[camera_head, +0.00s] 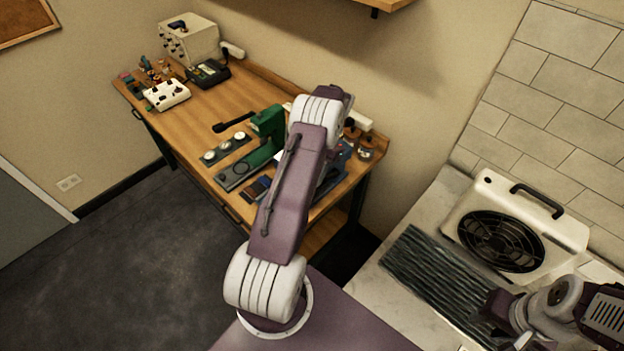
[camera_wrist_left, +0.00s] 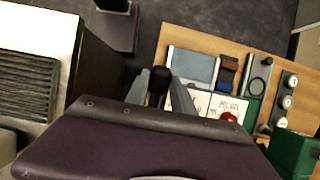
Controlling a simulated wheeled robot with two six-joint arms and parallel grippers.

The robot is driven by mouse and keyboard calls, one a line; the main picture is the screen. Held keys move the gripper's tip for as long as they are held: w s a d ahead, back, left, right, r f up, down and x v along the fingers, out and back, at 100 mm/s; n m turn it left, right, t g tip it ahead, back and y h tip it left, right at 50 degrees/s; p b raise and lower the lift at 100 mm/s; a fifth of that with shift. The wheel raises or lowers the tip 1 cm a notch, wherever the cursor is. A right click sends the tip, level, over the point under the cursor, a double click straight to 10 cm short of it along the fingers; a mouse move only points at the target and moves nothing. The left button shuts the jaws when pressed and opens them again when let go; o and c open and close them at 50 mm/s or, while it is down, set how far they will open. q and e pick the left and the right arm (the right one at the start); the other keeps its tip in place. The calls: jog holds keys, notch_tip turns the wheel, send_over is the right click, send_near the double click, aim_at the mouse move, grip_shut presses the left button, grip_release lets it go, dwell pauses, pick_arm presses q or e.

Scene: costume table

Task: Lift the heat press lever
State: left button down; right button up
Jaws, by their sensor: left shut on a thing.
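My left gripper (camera_wrist_left: 160,90) shows in the left wrist view with its two grey fingers closed on a black grip, which looks like the heat press lever (camera_wrist_left: 158,78). The rest of the lever is hidden behind my purple wrist. In the head view my left arm covers that gripper and most of the heat press; only a blue-grey part (camera_head: 338,165) shows beside the arm. I cannot tell how far the lever is raised. My right gripper (camera_head: 505,318) is at the lower right of the head view, over the counter and away from the table; its fingers are too unclear to read.
A green press (camera_head: 266,124) with a black handle stands on the wooden table (camera_head: 208,108). A strip of round dishes (camera_head: 226,148) lies beside it. Electronic boxes (camera_head: 190,40) fill the far end. A white fan unit (camera_head: 515,232) and a ridged dark mat (camera_head: 425,275) are on the right counter.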

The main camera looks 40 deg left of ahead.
pick_arm(q)
jog(key=shift+w+r, duration=0.15)
jog(key=shift+w, duration=0.2)
jog(key=c, duration=1.1)
grip_release()
jog(key=shift+w, duration=0.2)
jog(key=shift+w+r+b, duration=0.15)
jog(key=shift+r+b, duration=0.1)
jog(key=shift+b, duration=0.15)
jog(key=b+v, duration=0.1)
jog(key=v, duration=0.2)
jog(key=shift+r, duration=0.15)
jog(key=shift+v, duration=2.5)
jog(key=shift+d, duration=0.1)
